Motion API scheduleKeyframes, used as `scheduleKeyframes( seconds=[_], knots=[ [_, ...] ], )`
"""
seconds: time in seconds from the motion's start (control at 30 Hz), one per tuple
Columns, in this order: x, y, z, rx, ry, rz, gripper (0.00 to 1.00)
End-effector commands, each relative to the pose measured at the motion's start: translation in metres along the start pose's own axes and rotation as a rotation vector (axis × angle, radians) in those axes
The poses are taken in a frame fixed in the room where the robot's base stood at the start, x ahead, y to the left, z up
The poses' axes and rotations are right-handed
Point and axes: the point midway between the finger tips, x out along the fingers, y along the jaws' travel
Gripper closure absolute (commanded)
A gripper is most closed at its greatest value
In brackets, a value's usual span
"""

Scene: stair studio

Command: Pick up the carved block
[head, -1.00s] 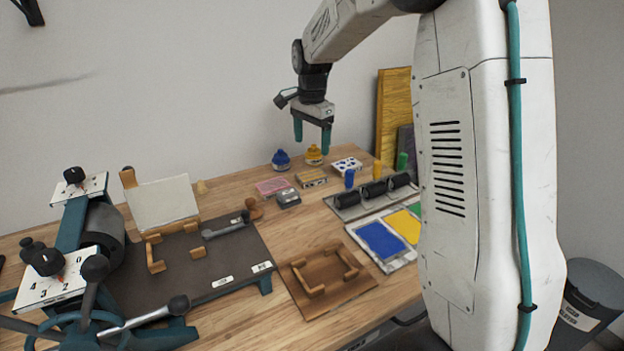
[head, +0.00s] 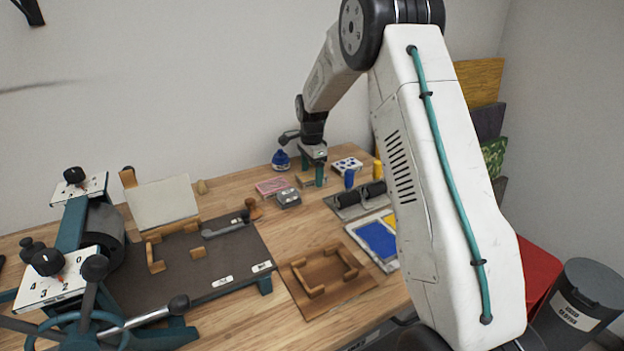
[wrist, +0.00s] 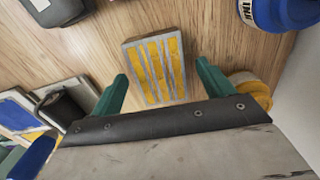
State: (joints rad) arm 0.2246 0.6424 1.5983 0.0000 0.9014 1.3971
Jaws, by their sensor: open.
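The carved block (wrist: 157,68), grey with yellow grooved stripes on its face, lies flat on the wooden table in the wrist view. In the head view a small part of the block (head: 303,182) shows beside my fingers, which partly hide it. My gripper (wrist: 162,76) is open, with its two green fingers on either side of the block's near part in that view. The gripper (head: 312,173) is low over the table in the head view. I cannot tell whether the fingers touch the block.
A blue ink bottle (head: 281,161) stands behind and left of my gripper. A yellow bottle (wrist: 250,88) is close beside one finger. A pink block (head: 271,186), a grey box (head: 288,198) and a blue-spotted block (head: 347,164) lie around. Rollers (head: 359,198) sit to the right.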

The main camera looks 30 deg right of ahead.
Motion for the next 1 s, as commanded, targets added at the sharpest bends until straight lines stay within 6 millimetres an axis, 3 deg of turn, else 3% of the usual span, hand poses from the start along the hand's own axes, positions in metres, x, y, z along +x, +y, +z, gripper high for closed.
scheduleKeyframes(
  seconds=[0.27,0.43,0.77,1.0],
  knots=[
    [0.006,0.000,0.000,-0.001,0.000,-0.001,0.23],
    [0.006,0.000,0.000,-0.001,0.000,-0.001,0.70],
    [0.002,0.000,0.000,-0.001,0.000,-0.002,0.70],
    [-0.039,-0.001,0.000,-0.001,0.001,-0.005,0.70]
  ],
)
